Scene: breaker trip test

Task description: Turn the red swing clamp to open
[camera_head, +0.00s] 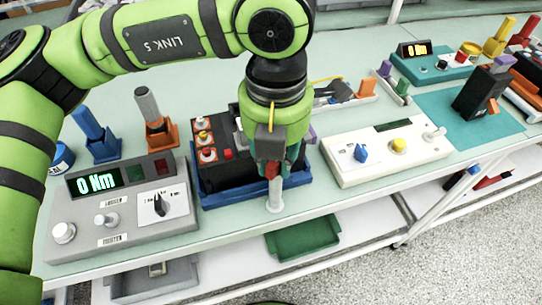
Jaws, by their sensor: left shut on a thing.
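My left gripper (272,163) points down at the front edge of a blue tray (215,200). It is shut on a small red piece (272,170), which looks like the red swing clamp; the fingers hide most of it. A pale grey post (275,196) stands right below the fingertips. A black block (225,170) with red and white terminals (206,140) sits in the blue tray, partly behind the gripper. How far the clamp is turned cannot be told. My right gripper is not in view.
Left is a grey tester (90,235) reading 0 Nm, with blue (97,135) and orange (160,130) tool stands behind it. Right is a white panel (380,175) with a blue knob (361,153). A teal mat (440,105) lies farther right. A green bin (303,240) sits below the table.

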